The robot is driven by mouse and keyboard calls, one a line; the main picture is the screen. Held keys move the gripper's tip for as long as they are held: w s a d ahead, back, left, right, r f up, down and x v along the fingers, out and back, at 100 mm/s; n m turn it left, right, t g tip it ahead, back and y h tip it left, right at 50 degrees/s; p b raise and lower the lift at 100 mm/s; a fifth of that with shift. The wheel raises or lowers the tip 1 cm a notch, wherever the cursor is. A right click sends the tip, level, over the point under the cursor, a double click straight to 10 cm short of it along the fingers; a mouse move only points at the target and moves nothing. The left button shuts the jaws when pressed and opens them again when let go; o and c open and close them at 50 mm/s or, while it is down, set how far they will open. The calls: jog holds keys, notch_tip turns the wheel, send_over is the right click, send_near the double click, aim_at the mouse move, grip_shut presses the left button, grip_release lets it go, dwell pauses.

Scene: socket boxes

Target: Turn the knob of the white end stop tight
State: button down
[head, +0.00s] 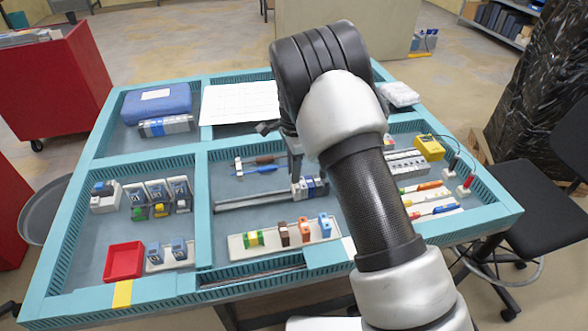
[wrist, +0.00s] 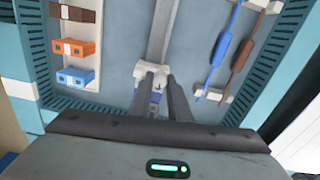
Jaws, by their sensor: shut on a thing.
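The white end stop (wrist: 152,70) sits on the grey rail (wrist: 167,30) in the wrist view. My gripper (wrist: 156,80) reaches down onto it, and its two dark fingers are close together at the end stop. They are shut on its knob, which is mostly hidden between the fingertips. In the head view my gripper (head: 294,172) points down at the rail (head: 250,200), near its right end. Blue, white and grey terminal blocks (head: 313,187) stand on the rail just right of the fingers. My arm hides part of this area.
A white tray (head: 262,255) with green-yellow, brown and orange blocks lies in front of the rail. A red bin (head: 123,261) stands at left. Teal dividers edge the compartments.

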jog(key=shift+w+m, duration=0.1)
jog(key=shift+m, duration=0.5)
jog(key=c, duration=1.9)
grip_release()
jog(key=shift+r, duration=0.15)
notch_tip(320, 180, up, 17)
jog(key=shift+r+p, duration=0.1)
jog(key=shift+p, duration=0.25)
jog(key=shift+r, duration=0.1)
